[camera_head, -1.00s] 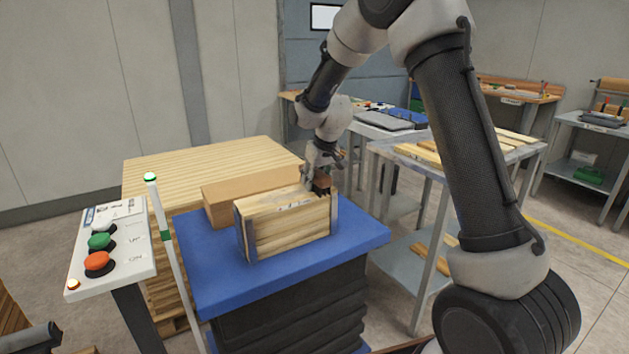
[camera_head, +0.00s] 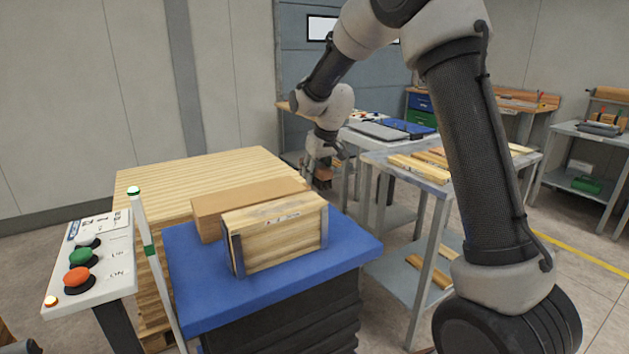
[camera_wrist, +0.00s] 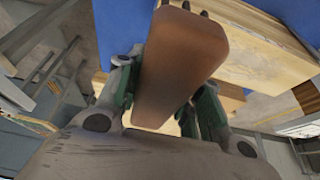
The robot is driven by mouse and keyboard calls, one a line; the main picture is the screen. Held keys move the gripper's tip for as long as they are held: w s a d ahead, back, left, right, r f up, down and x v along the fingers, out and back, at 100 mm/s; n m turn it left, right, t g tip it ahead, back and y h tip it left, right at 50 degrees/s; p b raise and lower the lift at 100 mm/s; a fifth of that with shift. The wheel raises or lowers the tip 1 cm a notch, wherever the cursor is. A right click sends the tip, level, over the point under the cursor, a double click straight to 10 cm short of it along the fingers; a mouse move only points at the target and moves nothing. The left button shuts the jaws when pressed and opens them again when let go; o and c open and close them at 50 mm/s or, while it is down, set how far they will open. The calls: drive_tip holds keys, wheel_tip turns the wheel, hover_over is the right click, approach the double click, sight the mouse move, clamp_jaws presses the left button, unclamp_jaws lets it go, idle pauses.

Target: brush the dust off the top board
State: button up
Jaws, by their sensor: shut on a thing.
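My gripper (camera_head: 324,163) is shut on a brown wooden-backed brush (camera_head: 324,178). It holds the brush in the air beyond the right end of the board stack, apart from the boards. In the wrist view the brush (camera_wrist: 182,65) sits between the green-padded fingers; its bristles are mostly hidden. The pale top board (camera_head: 250,215) lies on a stack held between metal end brackets on the blue lift table (camera_head: 215,305). A faint grey patch and a small reddish mark show near the stack's top edge; I cannot tell how much dust is there.
A brown beam (camera_head: 215,207) lies just behind the stack. A large pale wood pile (camera_head: 190,172) stands behind that. A button panel (camera_head: 95,255) and a post with a green light (camera_head: 147,240) stand left. A metal rack with boards (camera_head: 375,165) stands right.

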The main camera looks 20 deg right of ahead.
drive_tip(key=shift+r, duration=1.15)
